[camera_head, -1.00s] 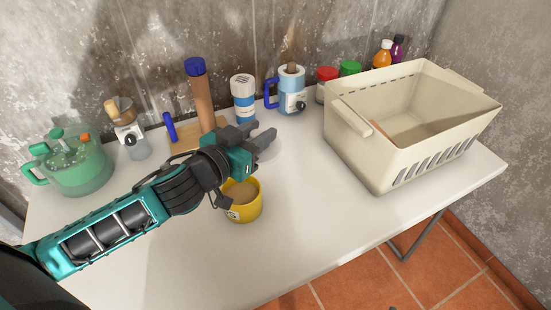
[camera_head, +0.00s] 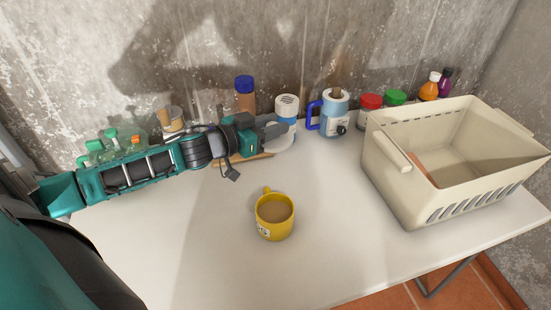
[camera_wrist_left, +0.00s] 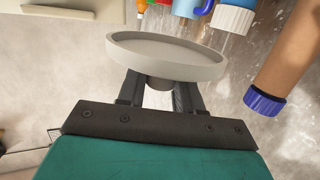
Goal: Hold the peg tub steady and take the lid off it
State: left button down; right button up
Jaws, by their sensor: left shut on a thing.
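My left gripper (camera_head: 275,133) is over the back of the table, near the wall. It is shut on a pale round lid (camera_wrist_left: 165,55), whose short knob sits between the fingers in the left wrist view. In the head view a pale edge of the lid (camera_head: 284,146) shows just below the fingers, in front of a white-capped blue bottle (camera_head: 287,104). I cannot make out a tub of pegs for certain; my left arm covers part of the back left. My right gripper is not in view.
A yellow mug (camera_head: 275,217) of brown drink stands alone at front centre. A large beige basket (camera_head: 395,190) fills the right. A blue-handled appliance (camera_head: 334,114) and several jars line the wall. Green translucent ware (camera_head: 95,150) is partly behind my arm. The front left table is clear.

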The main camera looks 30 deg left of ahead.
pick_arm(q)
notch_tip(320, 180, down, 10)
jog(key=b, duration=0.2)
jog(key=shift+f, duration=0.1)
jog(key=shift+f+b, duration=0.35)
jog(key=shift+f, duration=0.15)
jog(key=c, duration=0.8)
grip_release()
jog(key=shift+o, duration=0.2)
jog(key=shift+r, duration=0.1)
jog(key=r+p+v, duration=0.1)
jog(key=v, duration=1.1)
jog(key=shift+p, duration=0.4)
